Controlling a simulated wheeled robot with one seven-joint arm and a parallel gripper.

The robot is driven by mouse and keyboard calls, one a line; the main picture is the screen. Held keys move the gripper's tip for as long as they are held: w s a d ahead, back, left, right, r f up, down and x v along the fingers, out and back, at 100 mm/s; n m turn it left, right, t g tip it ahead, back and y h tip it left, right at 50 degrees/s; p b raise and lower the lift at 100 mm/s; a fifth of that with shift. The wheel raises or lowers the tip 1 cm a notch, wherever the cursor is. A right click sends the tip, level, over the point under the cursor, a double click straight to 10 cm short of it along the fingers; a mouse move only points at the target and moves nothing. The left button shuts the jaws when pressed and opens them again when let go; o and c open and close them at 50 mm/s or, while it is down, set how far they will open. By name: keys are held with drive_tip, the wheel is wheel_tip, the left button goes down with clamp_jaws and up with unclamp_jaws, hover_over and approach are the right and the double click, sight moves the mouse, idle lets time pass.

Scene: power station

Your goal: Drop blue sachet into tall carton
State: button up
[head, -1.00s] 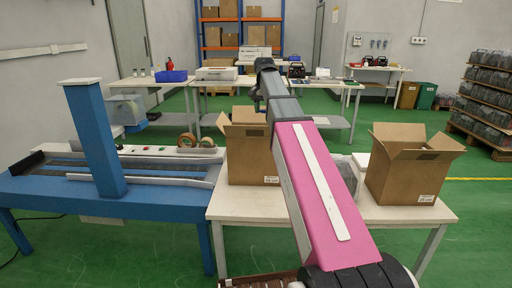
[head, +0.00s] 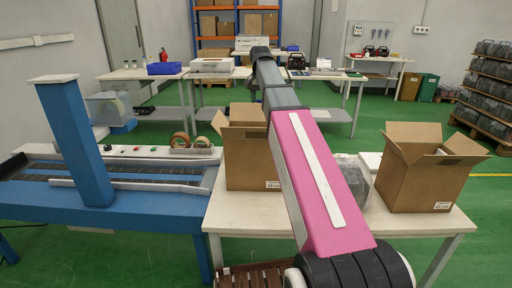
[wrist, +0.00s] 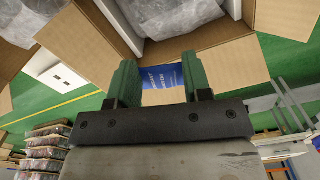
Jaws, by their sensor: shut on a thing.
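My gripper (wrist: 158,85) has green fingers shut on a blue sachet (wrist: 162,77) with white print. Part of the sachet is hidden behind the fingers. An open cardboard carton (wrist: 215,62) lies just beyond the fingertips in the wrist view, with grey plastic-wrapped contents (wrist: 175,14) inside. In the head view, one open carton (head: 245,160) stands left of my arm and another (head: 425,180) stands on the right, both upright with flaps out. I cannot tell which is the carton in the wrist view. My gripper is hidden in the head view.
The cartons stand on a white table (head: 285,216). A clear plastic-wrapped item (head: 353,180) lies between them, partly behind my arm. A blue conveyor (head: 120,222) with tape rolls (head: 190,141) is at left. A brown slatted crate (head: 250,276) is at the bottom.

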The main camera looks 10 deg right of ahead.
wheel_tip(320, 180, down, 13)
drive_tip(key=o, duration=1)
drive_tip(key=shift+c, duration=0.2)
drive_tip(key=shift+s, duration=0.1)
drive_tip(key=shift+r, duration=0.15)
wheel_tip(320, 180, up, 10)
drive_tip(key=shift+f, duration=0.25)
drive_tip(key=shift+r, duration=0.55)
